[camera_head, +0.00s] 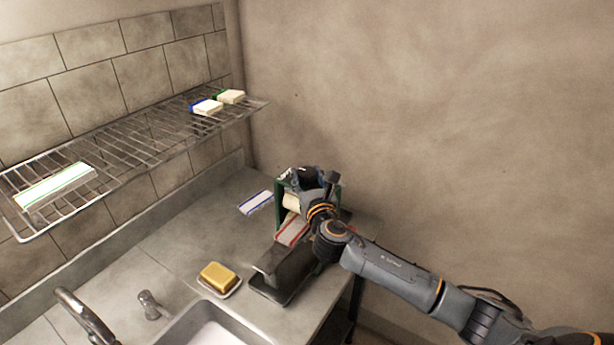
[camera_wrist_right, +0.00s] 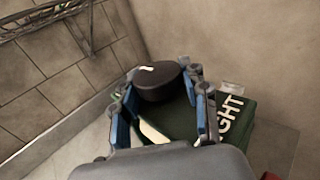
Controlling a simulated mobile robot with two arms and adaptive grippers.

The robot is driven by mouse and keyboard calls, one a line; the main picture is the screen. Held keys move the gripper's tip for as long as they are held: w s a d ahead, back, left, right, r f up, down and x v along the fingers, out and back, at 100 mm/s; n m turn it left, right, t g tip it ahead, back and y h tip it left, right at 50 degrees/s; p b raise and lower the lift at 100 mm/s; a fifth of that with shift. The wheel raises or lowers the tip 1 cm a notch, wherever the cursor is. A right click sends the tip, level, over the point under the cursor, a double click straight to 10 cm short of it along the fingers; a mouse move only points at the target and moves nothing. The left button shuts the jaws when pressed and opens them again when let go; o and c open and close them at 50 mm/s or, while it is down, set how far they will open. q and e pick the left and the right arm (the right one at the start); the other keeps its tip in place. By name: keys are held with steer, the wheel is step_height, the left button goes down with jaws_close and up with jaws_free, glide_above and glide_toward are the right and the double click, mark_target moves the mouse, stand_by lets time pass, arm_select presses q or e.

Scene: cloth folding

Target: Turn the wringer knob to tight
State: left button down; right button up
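The wringer (camera_head: 280,218) is a green-framed unit with pale rollers on the counter's far end. A red-striped cloth (camera_head: 292,230) lies at its front. My right gripper (camera_head: 312,178) is over the wringer's top and hides part of it. In the right wrist view the black round knob (camera_wrist_right: 158,82), with a white mark on top, sits between the tips of my right gripper (camera_wrist_right: 161,88). The blue-padded fingers stand apart at the knob's sides; whether they press on it is unclear. White letters "GHT" (camera_wrist_right: 230,117) show on the green top at right. My left gripper is not in view.
A dark tray (camera_head: 272,290) stands in front of the wringer. Yellow soap on a dish (camera_head: 234,291), a sink (camera_head: 205,330) and a faucet (camera_head: 85,315) are nearer. A blue-edged cloth (camera_head: 256,202) lies at left. A wire rack (camera_head: 130,150) holds folded cloths above.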

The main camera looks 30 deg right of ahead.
steer(key=c, duration=0.3)
